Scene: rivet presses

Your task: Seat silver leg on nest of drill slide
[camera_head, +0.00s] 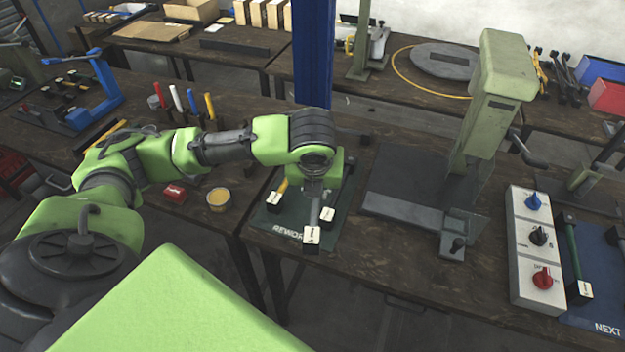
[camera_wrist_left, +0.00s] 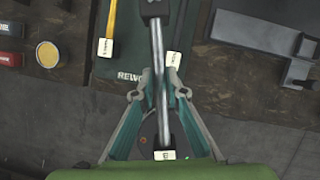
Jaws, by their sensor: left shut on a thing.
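The silver leg (camera_wrist_left: 160,85) is a shiny rod with black end blocks, and the near block bears a white tag. My left gripper (camera_wrist_left: 158,80) is shut on it, seen from above over the rework mat. In the head view the leg's tagged end (camera_head: 312,236) shows below my left gripper (camera_head: 316,186); its fingers are mostly hidden by the wrist. A tall green press (camera_head: 490,105) with a crank stands to the right on a grey base plate (camera_head: 390,200). I cannot tell whether this is the drill slide, and no nest shows clearly. My right gripper is not in view.
The green rework mat (camera_head: 267,235) bears a yellow leg (camera_head: 283,187) and a dark leg (camera_wrist_left: 180,50). A box with knobs (camera_head: 520,262) and a blue mat (camera_head: 597,285) with a green leg (camera_head: 574,250) are at right. A yellow tub (camera_head: 219,198) sits left.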

